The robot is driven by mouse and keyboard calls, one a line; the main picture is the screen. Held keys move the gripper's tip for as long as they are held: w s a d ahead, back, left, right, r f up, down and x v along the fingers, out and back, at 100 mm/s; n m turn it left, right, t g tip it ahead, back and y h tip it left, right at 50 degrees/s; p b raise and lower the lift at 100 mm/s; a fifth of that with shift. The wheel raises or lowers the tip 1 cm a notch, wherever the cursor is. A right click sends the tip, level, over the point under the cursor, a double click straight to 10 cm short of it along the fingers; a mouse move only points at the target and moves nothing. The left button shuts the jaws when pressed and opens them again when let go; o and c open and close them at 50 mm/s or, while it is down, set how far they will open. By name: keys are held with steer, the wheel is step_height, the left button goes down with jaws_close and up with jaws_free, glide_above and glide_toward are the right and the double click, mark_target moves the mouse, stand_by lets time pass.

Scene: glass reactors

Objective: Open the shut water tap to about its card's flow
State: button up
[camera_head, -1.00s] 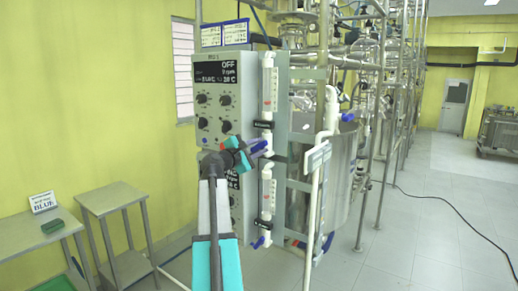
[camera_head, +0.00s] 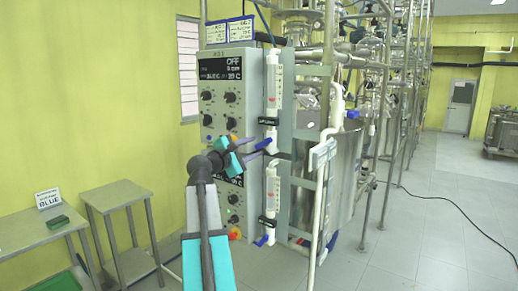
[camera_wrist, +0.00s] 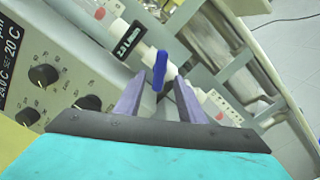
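The upper flow meter (camera_head: 272,90) is a clear upright tube with white ends on the side of the control cabinet. A black card with white print (camera_head: 268,121) sits on it; the card also shows in the wrist view (camera_wrist: 130,40), its figure hard to read. Below the card is a tap with a blue handle (camera_head: 264,143). My gripper (camera_head: 258,147) is open at this tap. In the wrist view the blue handle (camera_wrist: 160,66) stands between the two fingertips, with gaps visible on both sides.
A lower flow meter (camera_head: 271,190) has its own card and blue tap (camera_head: 262,241). The grey control cabinet (camera_head: 222,118) with knobs stands close left of my gripper. Metal frame and white pipe (camera_head: 318,205) stand to the right. Two small tables are at left.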

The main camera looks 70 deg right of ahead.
steer(key=b+v, duration=0.1)
steer(key=v, duration=0.6)
